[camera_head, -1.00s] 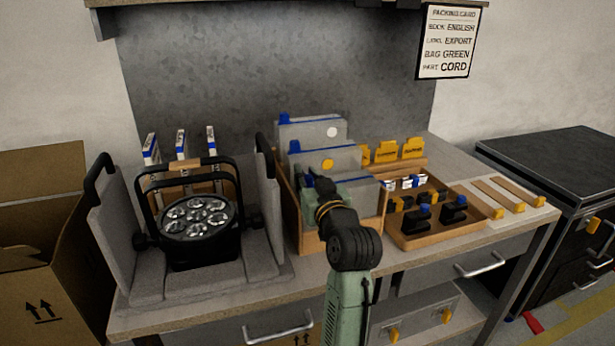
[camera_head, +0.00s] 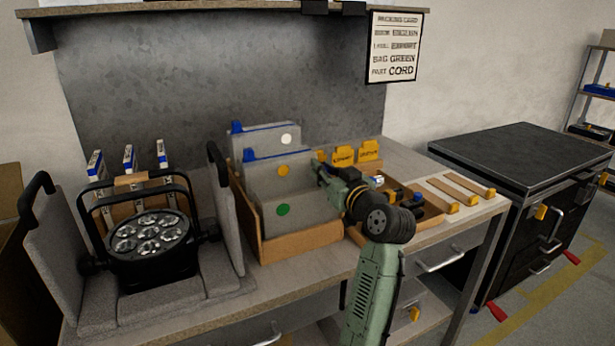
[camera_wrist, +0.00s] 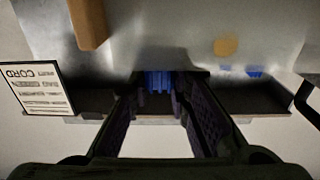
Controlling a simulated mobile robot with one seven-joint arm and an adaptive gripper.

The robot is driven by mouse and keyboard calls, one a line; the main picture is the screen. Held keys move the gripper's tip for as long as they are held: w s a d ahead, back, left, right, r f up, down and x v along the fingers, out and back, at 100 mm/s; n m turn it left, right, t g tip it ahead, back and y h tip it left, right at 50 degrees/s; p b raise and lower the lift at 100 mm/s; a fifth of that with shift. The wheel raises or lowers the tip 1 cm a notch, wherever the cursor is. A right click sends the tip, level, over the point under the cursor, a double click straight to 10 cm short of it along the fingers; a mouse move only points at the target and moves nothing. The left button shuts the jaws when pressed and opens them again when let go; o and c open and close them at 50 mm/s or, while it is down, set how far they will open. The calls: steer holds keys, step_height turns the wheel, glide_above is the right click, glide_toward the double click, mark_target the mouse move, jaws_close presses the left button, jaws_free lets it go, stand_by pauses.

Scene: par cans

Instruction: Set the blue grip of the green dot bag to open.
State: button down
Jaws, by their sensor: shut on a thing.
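The green dot bag (camera_head: 283,210) is a grey upright panel at the front of the wooden rack (camera_head: 305,240). My gripper (camera_head: 322,170) is at the top right corner of this bag in the head view, and it hides that corner. In the wrist view, my gripper (camera_wrist: 159,88) has its two fingers on either side of a blue grip (camera_wrist: 158,82) and is shut on it. The blue grip itself is hidden in the head view. No blue grip shows at the bag's top left corner.
The yellow dot bag (camera_head: 279,168) and white dot bag (camera_head: 284,139) stand behind, with blue grips at their top left. Yellow-tabbed items (camera_head: 368,151) and a parts tray (camera_head: 428,208) are right of my gripper. A par can (camera_head: 150,245) stands left in grey foam.

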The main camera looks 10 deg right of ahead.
steer(key=c, duration=1.4)
jaws_free()
steer(key=shift+c, duration=0.2)
steer(key=v, duration=1.2)
